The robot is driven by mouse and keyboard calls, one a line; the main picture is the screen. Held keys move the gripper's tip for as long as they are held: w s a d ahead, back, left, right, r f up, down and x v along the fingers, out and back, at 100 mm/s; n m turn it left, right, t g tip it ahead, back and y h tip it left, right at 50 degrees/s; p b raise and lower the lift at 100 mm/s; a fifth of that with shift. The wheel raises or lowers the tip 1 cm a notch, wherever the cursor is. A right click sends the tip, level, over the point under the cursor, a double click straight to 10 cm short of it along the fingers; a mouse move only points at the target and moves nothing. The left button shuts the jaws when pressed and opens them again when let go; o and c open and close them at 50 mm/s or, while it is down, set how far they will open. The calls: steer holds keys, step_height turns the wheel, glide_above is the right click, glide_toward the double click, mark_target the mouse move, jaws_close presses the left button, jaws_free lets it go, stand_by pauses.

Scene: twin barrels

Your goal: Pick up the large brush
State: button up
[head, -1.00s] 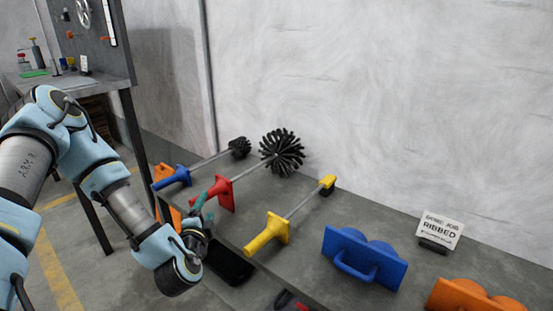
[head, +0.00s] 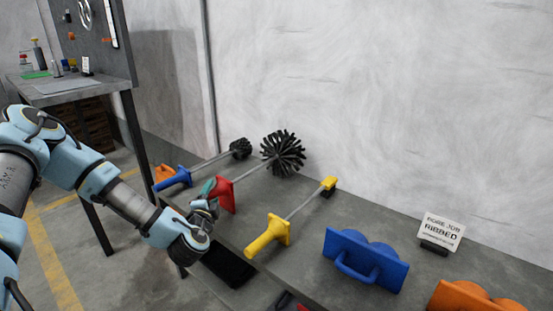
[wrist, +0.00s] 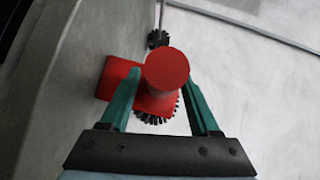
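The large brush has a red handle (head: 225,196), a grey rod and a big round head of black bristles (head: 283,154). It lies on the grey bench with its handle toward the near edge. My gripper (head: 208,189) is at the handle's near end. The round end of the handle faces the wrist camera and hides most of the bristles and rod.
A small brush with a blue handle (head: 175,178) lies left of the red one. A yellow-handled tool (head: 268,236) lies to its right. A blue double-barrel block (head: 363,262), an orange block (head: 470,297) and a sign (head: 440,231) are farther right. A wall backs the bench.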

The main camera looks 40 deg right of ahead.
jaws_close()
steer(key=shift+r, duration=0.1)
stand_by(0.5)
